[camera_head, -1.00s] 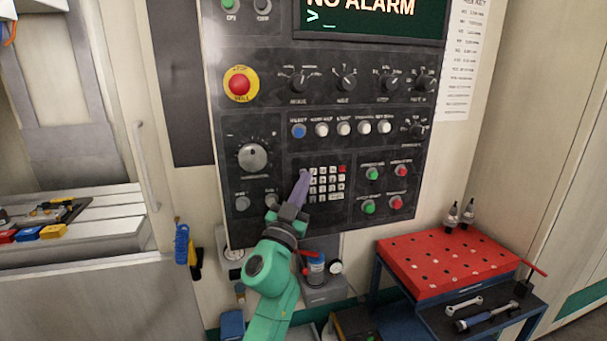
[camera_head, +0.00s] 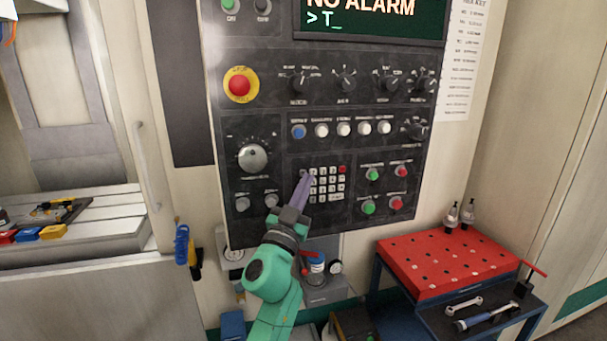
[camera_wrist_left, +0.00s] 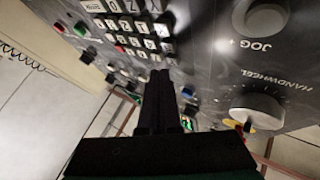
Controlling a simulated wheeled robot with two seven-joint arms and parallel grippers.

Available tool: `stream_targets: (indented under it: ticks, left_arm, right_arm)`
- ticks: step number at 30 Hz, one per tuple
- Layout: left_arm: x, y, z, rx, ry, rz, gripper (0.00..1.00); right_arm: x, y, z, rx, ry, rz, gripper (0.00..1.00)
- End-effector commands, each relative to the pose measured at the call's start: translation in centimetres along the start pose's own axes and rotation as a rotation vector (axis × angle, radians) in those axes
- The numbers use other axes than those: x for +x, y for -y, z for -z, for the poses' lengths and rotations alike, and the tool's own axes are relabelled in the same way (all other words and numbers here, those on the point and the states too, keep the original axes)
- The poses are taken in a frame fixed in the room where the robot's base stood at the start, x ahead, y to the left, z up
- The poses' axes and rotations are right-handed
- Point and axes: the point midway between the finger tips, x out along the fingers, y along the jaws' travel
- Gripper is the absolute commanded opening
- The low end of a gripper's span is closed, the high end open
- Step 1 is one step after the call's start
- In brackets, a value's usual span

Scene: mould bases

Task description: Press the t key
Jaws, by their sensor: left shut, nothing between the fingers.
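The keypad (camera_head: 327,184) is a small block of white keys with one red key on the dark control panel. It also shows in the left wrist view (camera_wrist_left: 135,30). The screen (camera_head: 372,18) above reads "NO ALARM" with ">T_" below it. My left gripper (camera_head: 304,178) is shut and empty, its fingertips at the upper left part of the keypad. In the left wrist view the dark fingers (camera_wrist_left: 158,75) point at the edge of the keypad. They cover some keys, so I cannot tell which key is under the tips. My right gripper is not in view.
A red emergency stop (camera_head: 239,85), a row of switches and buttons, and a dial (camera_head: 253,158) surround the keypad. Green and red buttons sit at its right. A red-topped cart (camera_head: 450,262) with tools stands at the lower right.

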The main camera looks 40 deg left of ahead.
Motion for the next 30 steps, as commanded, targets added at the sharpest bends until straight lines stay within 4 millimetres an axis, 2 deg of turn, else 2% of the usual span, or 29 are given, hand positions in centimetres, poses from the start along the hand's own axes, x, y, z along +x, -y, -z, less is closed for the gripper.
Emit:
stream_targets:
  ticks: [11, 24, 30]
  left_arm:
    - [-0.4, -0.3, 0.2, 0.001, 0.000, 0.000, 0.00]
    - [-3.4, -2.4, 2.3, 0.000, 0.001, 0.000, 0.00]
    - [-3.6, -2.6, 2.6, 0.002, 0.001, 0.000, 0.00]
  right_arm:
    - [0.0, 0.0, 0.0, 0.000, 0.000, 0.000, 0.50]
    - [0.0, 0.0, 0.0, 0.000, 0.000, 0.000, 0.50]
    - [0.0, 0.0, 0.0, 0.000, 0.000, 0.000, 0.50]
